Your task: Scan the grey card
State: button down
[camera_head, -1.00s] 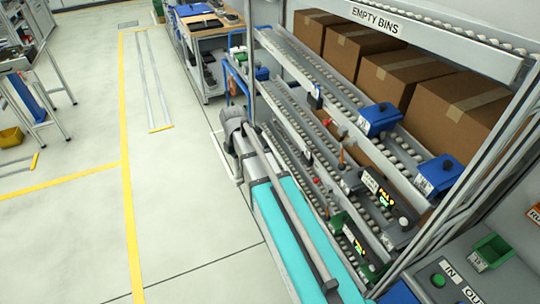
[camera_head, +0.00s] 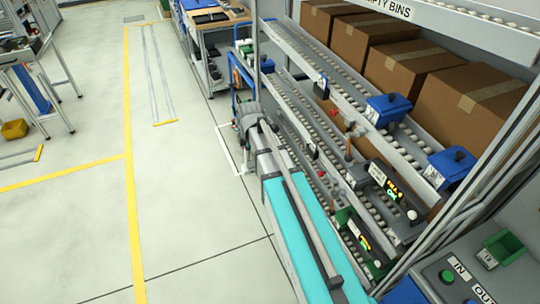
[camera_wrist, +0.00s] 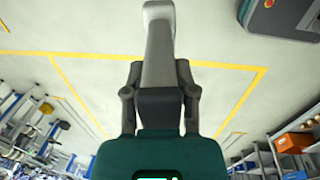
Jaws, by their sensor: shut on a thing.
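My gripper (camera_wrist: 160,72) shows in the wrist view, its dark fingers closed on both sides of a long, pale grey thing (camera_wrist: 160,45). I cannot tell whether this is the grey card seen narrow side on. A dark teal body (camera_wrist: 150,155) with a lit green panel fills the bottom of that view. In the head view my arm reaches away along the rack's left side, and its grey end (camera_head: 247,118) is over the floor beside the rack. The held thing is not clear there. No separate grey card or scanner can be made out.
A sloped roller rack (camera_head: 330,140) runs along the right, with blue bins (camera_head: 388,108) and cardboard boxes (camera_head: 430,60). A workbench (camera_head: 215,30) is at the back.

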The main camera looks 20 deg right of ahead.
jog(key=w+d+f+m+h+b, duration=0.9)
jog(key=m+h+b, duration=0.7)
jog(key=b, duration=0.9)
notch_tip(320, 180, down, 3)
jog(key=d+m, duration=0.2)
jog(key=d, duration=0.1)
jog(key=shift+w+r+m+g, duration=0.2)
jog(key=shift+w+m+g, duration=0.1)
jog(key=shift+g, duration=0.1)
jog(key=shift+s+d, duration=0.1)
jog(key=shift+d, duration=0.05)
jog(key=d+f+b, duration=0.1)
jog(key=d, duration=0.6)
jog(key=shift+f+b, duration=0.2)
jog(key=shift+b, duration=0.1)
jog(key=shift+w+d+f, duration=0.15)
jog(key=shift+w+d, duration=0.05)
jog(key=shift+d, duration=0.6)
dwell(1.1)
jog(key=shift+a, duration=0.2)
dwell(0.5)
jog(key=a+r+p, duration=0.1)
jog(key=a, duration=0.6)
jog(key=shift+s+a+r, duration=0.15)
jog(key=shift+a+r, duration=0.1)
jog(key=shift+r, duration=0.1)
dwell(0.3)
